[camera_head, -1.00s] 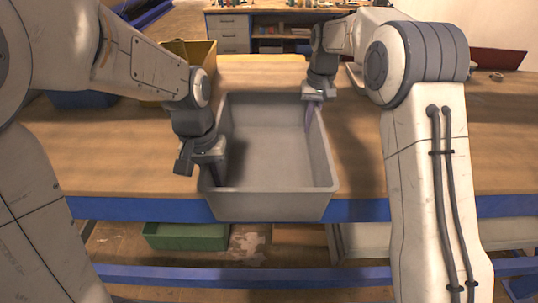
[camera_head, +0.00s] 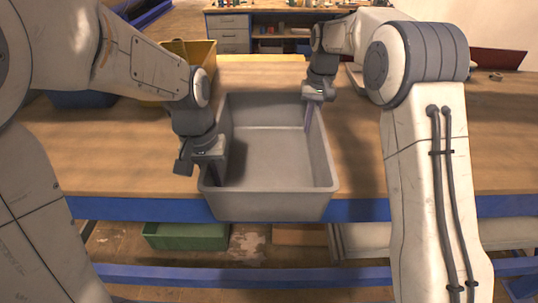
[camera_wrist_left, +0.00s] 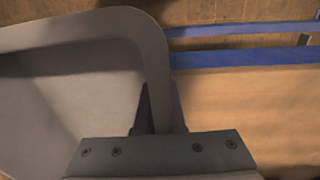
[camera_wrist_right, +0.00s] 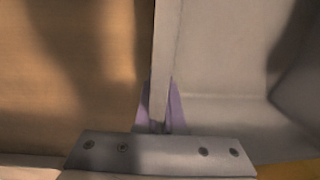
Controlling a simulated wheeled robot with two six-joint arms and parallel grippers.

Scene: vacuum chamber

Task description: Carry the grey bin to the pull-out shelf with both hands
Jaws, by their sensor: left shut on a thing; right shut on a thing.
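The grey bin (camera_head: 268,205) is empty and sits at the front of the wooden bench, its near end reaching over the blue front edge. My left gripper (camera_head: 212,165) is shut on the bin's left wall; the left wrist view shows the bin's rim (camera_wrist_left: 150,50) between its fingers. My right gripper (camera_head: 310,112) is shut on the bin's right wall toward the far end. In the right wrist view the bin's wall (camera_wrist_right: 161,50) runs between the purple fingers (camera_wrist_right: 160,115). I see no pull-out shelf that I can name for sure.
A yellow bin (camera_head: 200,55) and a blue bin (camera_head: 80,99) stand behind on the left of the bench (camera_head: 450,150). A green bin (camera_head: 186,237) lies below the bench front. A drawer unit (camera_head: 228,35) stands at the back. The bench right of the grey bin is partly clear.

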